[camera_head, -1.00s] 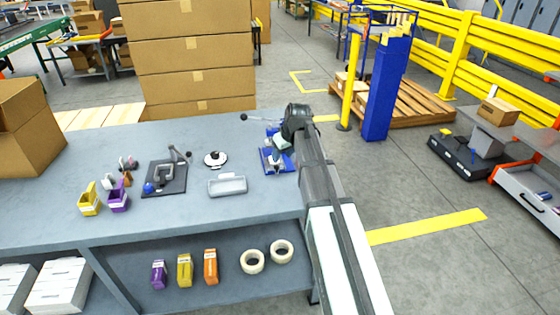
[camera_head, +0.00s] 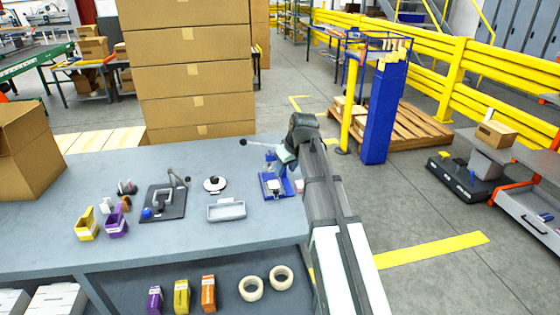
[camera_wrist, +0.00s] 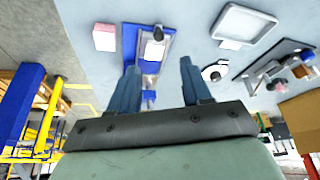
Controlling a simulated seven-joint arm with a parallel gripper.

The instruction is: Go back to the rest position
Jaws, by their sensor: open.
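My gripper shows in the wrist view (camera_wrist: 163,88), with its two fingers apart and nothing between them. In the head view my arm reaches over the right end of the grey table (camera_head: 150,245), and its wrist hides most of the gripper. A blue fixture (camera_head: 272,184) with a dark lever stands on the table just left of my wrist. In the wrist view the blue fixture (camera_wrist: 146,65) lies beyond the fingers; I cannot tell the exact gap.
A grey tray (camera_head: 226,210), a round white disc (camera_head: 215,184) and a dark clamp plate (camera_head: 163,203) lie left of the fixture. Yellow (camera_head: 87,224) and purple (camera_head: 117,221) bins stand farther left. Stacked cartons (camera_head: 190,70) rise behind the table. A blue post (camera_head: 384,112) stands right.

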